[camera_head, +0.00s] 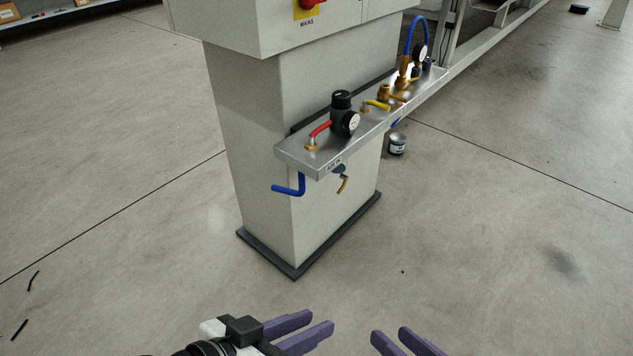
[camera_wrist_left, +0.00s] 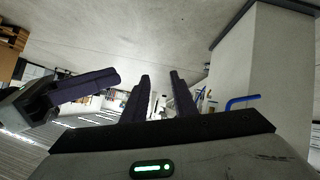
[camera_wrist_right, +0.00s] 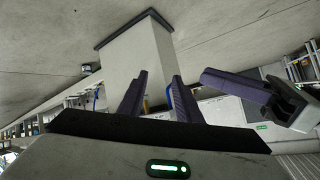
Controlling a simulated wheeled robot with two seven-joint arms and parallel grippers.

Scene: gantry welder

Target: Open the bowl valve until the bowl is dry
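A regulator (camera_head: 342,108) with a black cap and round gauge stands on the metal shelf (camera_head: 300,157) of the grey column. Below the shelf, a small dark bowl (camera_head: 338,168) hangs with a brass-coloured part (camera_head: 343,185) under it, likely its valve. The valve's setting and any water in the bowl are too small to tell. My left gripper (camera_head: 320,318) is open and empty at the bottom of the head view. My right gripper (camera_head: 390,334) is open and empty to its right. Both are well short of the column and touch nothing.
A blue bent pipe (camera_head: 290,188) sticks out left of the bowl. Red (camera_head: 320,129) and yellow (camera_head: 376,104) levers and a blue hose (camera_head: 411,32) are on the shelf. A small tin (camera_head: 397,144) is beside the column. Floor between my grippers and the column's dark base (camera_head: 292,268) is clear.

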